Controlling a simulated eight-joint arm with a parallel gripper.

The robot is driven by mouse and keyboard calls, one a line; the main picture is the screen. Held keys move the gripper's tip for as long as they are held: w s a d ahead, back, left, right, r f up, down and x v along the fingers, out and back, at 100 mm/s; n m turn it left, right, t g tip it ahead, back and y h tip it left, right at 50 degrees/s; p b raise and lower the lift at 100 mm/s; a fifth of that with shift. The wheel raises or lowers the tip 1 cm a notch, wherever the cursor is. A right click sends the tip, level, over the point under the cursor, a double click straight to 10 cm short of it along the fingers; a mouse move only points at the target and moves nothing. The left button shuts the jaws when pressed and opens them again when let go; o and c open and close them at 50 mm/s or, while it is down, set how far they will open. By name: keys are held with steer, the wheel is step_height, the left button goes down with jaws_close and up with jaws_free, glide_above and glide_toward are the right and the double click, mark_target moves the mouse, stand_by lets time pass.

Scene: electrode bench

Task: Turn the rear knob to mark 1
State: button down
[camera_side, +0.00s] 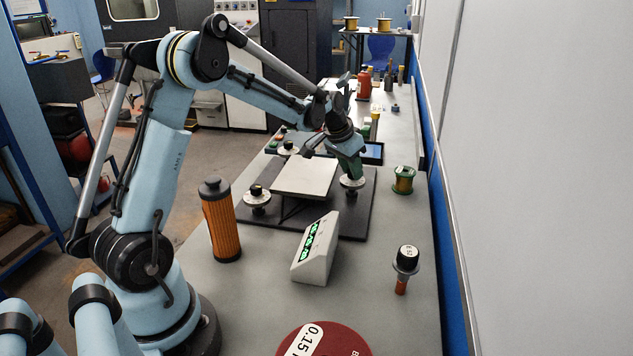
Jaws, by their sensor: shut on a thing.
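A dark base plate (345,226) on the bench carries a raised pale panel (303,177) with knobs on white round dials around it. One knob with its dial (257,199) is at the near left and another (288,149) is at the far left; both are free. My gripper (352,175) points down at the right-hand dial (353,185) and is shut on the knob there. The fingers hide most of that knob. The dial marks are too small to read, and I cannot tell which mark it points to.
A white box with a green display (316,250) stands in front of the plate. An orange ribbed cylinder (221,222) stands at the left. A green spool (403,180) and a black-capped item (405,262) are at the right. A dark red disc (345,345) lies at the front.

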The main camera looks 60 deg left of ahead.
steer(key=n, duration=0.2)
steer(key=n+y, duration=0.2)
steer(key=n, duration=0.1)
steer(key=shift+d+n+g, duration=0.25)
steer(key=shift+n+g, duration=0.05)
steer(key=shift+g, duration=0.1)
steer(key=n, duration=0.2)
steer(key=n+g+y, duration=0.1)
steer(key=n, duration=0.1)
steer(key=shift+w+d+n, duration=0.1)
steer(key=shift+w+n, duration=0.05)
steer(key=shift+n, duration=0.25)
steer(key=shift+g, duration=0.3)
steer(key=c, duration=0.8)
jaws_free()
steer(key=shift+y, duration=0.3)
steer(key=shift+c, duration=0.2)
steer(key=shift+r, duration=0.1)
steer(key=v, duration=1.2)
